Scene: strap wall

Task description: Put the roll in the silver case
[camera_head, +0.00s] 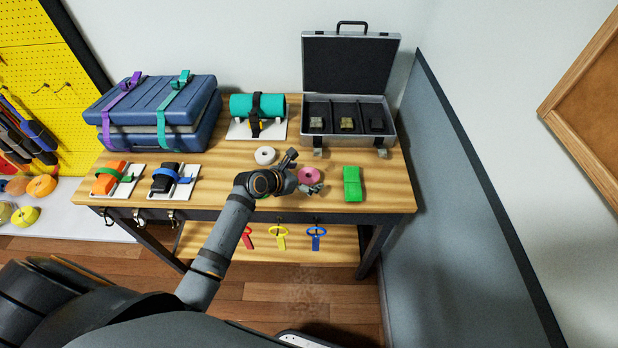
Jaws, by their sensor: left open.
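The silver case (396,146) stands open at the table's back right, lid upright. Its dark inside has three compartments, each with a small block near the front. A pink roll (310,175) lies flat on the table in front of the case. A white roll (265,155) lies to its left, farther back. My left gripper (303,173) is open at the pink roll, one finger behind it and one in front. Contact with the roll cannot be told. A teal cylinder (243,104) is strapped to a white base at the back middle. My right gripper is not in view.
Blue strapped cases (200,110) stand at the back left. An orange strapped block (108,182) and a black strapped block (166,180) lie at the front left. A green block (352,184) lies at the front right. Bare table (390,185) shows right of it.

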